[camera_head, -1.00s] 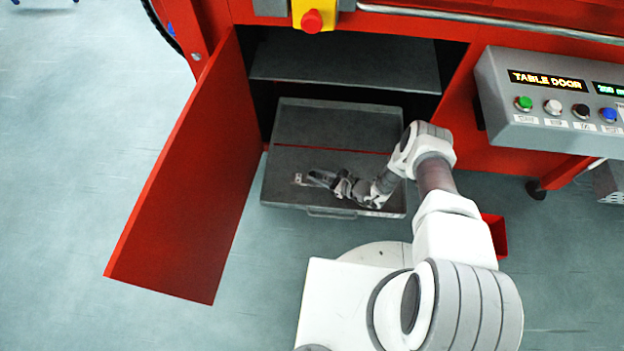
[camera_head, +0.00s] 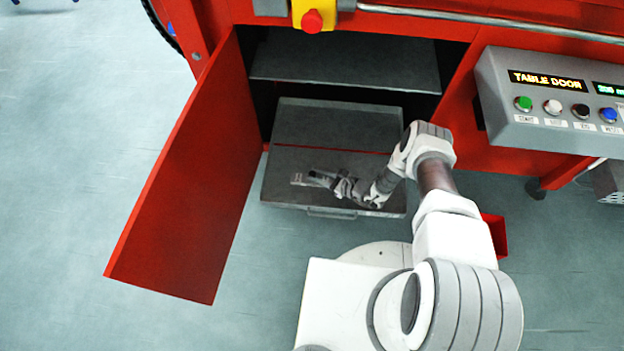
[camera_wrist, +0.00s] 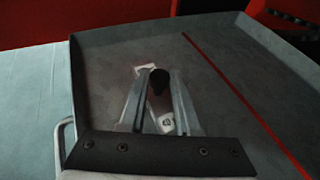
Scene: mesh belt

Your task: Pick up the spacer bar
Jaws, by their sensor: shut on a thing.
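The spacer bar (camera_wrist: 165,122) is a small pale piece with a dark hole near one end. In the wrist view it lies between the fingers of my gripper (camera_wrist: 158,80), partly hidden by them. In the head view its pale end (camera_head: 298,179) shows just left of my gripper (camera_head: 312,178). My gripper is shut on the bar, low over the grey drawer (camera_head: 285,157). I cannot tell whether the bar touches the drawer floor.
The drawer has low side walls, a front handle (camera_head: 331,213) and a red line across its floor. An open red door (camera_head: 185,190) stands to the left. A grey shelf (camera_head: 345,62) is above, and a control panel (camera_head: 560,105) is at the right.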

